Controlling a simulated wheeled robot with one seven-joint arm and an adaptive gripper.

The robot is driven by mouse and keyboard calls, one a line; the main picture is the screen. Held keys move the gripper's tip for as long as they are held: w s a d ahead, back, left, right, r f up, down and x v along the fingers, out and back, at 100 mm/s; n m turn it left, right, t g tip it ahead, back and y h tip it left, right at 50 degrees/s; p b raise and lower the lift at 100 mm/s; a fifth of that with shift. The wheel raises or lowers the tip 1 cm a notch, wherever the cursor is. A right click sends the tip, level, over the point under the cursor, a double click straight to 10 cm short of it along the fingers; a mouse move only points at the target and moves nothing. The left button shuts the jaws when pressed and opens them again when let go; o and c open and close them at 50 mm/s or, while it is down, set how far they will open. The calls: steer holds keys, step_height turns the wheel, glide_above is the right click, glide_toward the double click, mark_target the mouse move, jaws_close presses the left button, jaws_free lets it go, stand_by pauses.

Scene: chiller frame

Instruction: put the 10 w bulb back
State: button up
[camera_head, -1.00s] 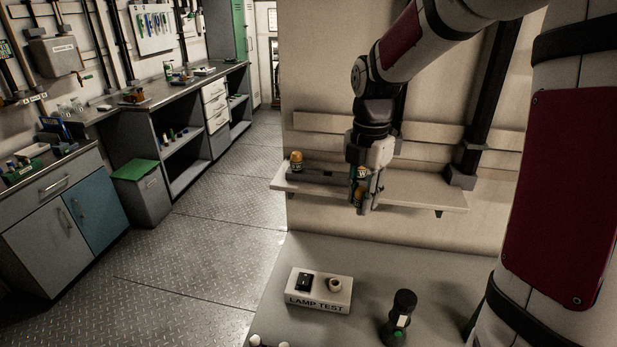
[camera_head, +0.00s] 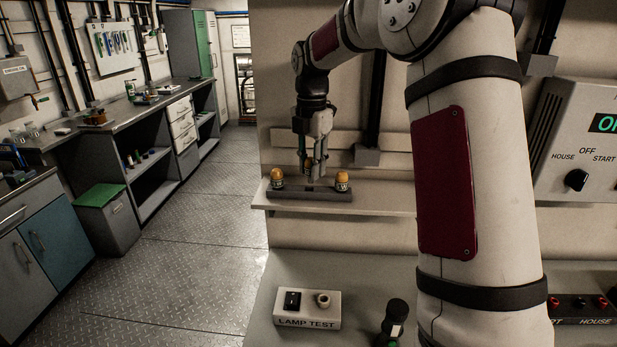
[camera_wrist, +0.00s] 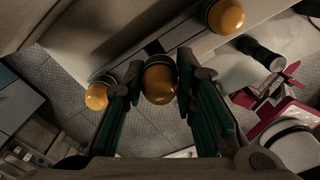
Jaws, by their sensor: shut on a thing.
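My gripper (camera_head: 312,176) is above the middle of a dark bulb rack (camera_head: 325,194) on the wall shelf. In the wrist view my gripper (camera_wrist: 160,92) is shut on an amber-domed bulb (camera_wrist: 160,85), held between its green-sided fingers, dome toward the camera. Its lower end is hidden, so I cannot tell whether it touches the rack. One amber bulb (camera_head: 278,179) stands at the rack's left end and another (camera_head: 343,180) at its right end. They also show in the wrist view, left (camera_wrist: 97,95) and right (camera_wrist: 226,16). I cannot read any wattage.
The shelf (camera_head: 385,207) is bare right of the rack. Below it, a bench holds a LAMP TEST box (camera_head: 308,309) with a switch and a socket, and a dark cylindrical object (camera_head: 393,320). A control panel (camera_head: 590,140) is at the right. Open floor lies left.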

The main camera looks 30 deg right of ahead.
mark_target(309, 176)
steer(key=shift+w+f, duration=0.1)
steer(key=shift+w, duration=0.35)
step_height(309, 176, down, 3)
steer(key=shift+s+r+p, duration=0.1)
steer(key=shift+s+p, duration=0.05)
steer(key=shift+p, duration=0.45)
steer(key=shift+f, duration=0.3)
steer(key=o, duration=1.1)
steer(key=shift+f, duration=0.1)
